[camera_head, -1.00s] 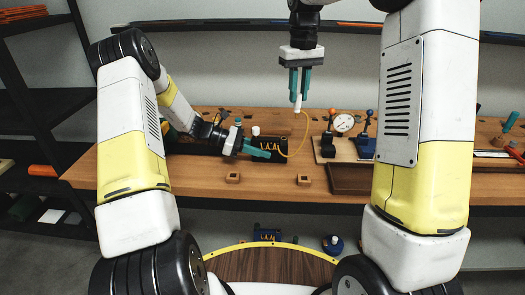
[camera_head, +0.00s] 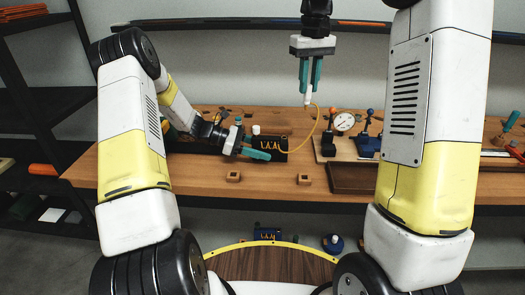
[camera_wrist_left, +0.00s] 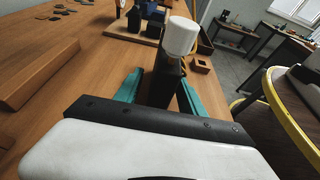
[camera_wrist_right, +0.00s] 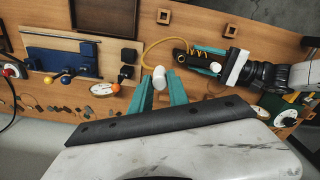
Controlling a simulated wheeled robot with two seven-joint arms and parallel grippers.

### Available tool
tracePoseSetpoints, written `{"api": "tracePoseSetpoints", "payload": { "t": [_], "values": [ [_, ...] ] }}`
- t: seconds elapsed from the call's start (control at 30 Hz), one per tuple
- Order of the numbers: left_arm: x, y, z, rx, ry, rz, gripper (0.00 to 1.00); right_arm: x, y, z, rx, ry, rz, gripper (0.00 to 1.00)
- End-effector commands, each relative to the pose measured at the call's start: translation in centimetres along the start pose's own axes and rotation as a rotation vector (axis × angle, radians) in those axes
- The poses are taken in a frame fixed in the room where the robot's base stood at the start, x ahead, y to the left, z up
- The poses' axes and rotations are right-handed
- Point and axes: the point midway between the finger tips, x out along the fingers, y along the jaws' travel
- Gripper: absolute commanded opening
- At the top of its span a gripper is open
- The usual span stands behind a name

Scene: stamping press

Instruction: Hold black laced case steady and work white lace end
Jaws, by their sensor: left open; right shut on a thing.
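The black case (camera_head: 270,144) with a zigzag of yellow lace on its front stands on the workbench at centre. A white cylinder (camera_wrist_left: 180,36) shows at its top in the left wrist view. My left gripper (camera_head: 262,153) is open at the case; in the left wrist view its fingers lie on either side of the black body, and contact cannot be told. My right gripper (camera_head: 309,86) is shut on the white lace end (camera_head: 308,98), held above the bench to the right of the case. The yellow lace (camera_head: 315,132) curves from this end down to the case.
A board with a dial gauge (camera_head: 344,122) and knobbed levers (camera_head: 369,130) stands to the right. A dark tray (camera_head: 353,178) lies before it. Two small wooden blocks (camera_head: 233,176) (camera_head: 304,179) sit near the front edge. Bare bench (camera_head: 268,181) lies between them.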

Motion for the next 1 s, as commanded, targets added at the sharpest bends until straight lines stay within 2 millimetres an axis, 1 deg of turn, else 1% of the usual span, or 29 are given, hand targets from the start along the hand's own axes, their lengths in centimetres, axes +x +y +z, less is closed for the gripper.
{"api": "tracePoseSetpoints", "payload": {
  "t": [0.07,0.17,0.27,0.5,0.6,0.7,0.83,1.0],
  "values": [
    [-0.2,0.1,0.1,0.001,-0.001,0.001,0.47,0.0,0.0,0.0,0.000,0.000,0.000,0.00],
    [-1.1,0.1,0.1,0.001,0.000,0.004,0.47,0.0,0.0,0.0,0.000,0.000,0.000,0.00],
    [-2.8,0.1,0.1,0.002,0.000,0.004,0.47,0.0,0.0,0.0,0.000,0.000,0.000,0.00],
    [-8.0,0.1,0.0,0.001,0.001,0.003,0.47,0.0,0.0,0.0,0.000,0.000,0.000,0.00],
    [-9.8,0.1,0.0,0.001,0.001,0.003,0.47,0.0,0.0,0.0,0.000,0.000,0.000,0.00],
    [-11.0,0.1,-0.1,0.000,0.001,0.001,0.47,0.0,0.0,0.0,0.000,0.000,0.000,0.00],
    [-11.9,0.0,-0.1,-0.001,0.000,0.001,0.47,0.0,0.0,0.0,0.000,0.000,0.000,0.00],
    [-12.0,0.0,-0.1,-0.001,0.000,-0.001,0.47,0.0,0.0,0.0,0.000,0.000,0.000,0.00]
  ]
}}
